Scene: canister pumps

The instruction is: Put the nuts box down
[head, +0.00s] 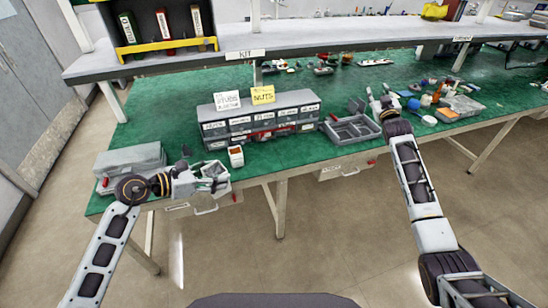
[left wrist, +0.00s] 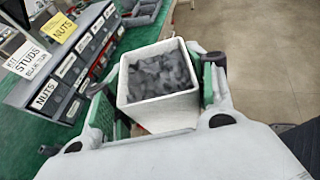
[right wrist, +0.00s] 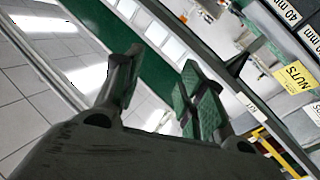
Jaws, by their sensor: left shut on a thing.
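The nuts box is an open white box filled with dark grey pieces, seen in the left wrist view (left wrist: 160,100) and, small, at the table's front edge in the head view (head: 217,172). My left gripper (head: 208,178) is shut on it, with a finger on either side in the left wrist view (left wrist: 158,92). The box is roughly upright; its underside is hidden, so I cannot tell whether it touches the table. My right gripper (head: 381,104) is over the table's right part; the right wrist view (right wrist: 162,72) shows its fingers apart with nothing between them.
A grey drawer cabinet (head: 262,124) with NUTS and STUDS labels stands behind the box. A grey divided tray (head: 352,130) and loose tools lie further right. Green tabletop (head: 150,125) is bare at left.

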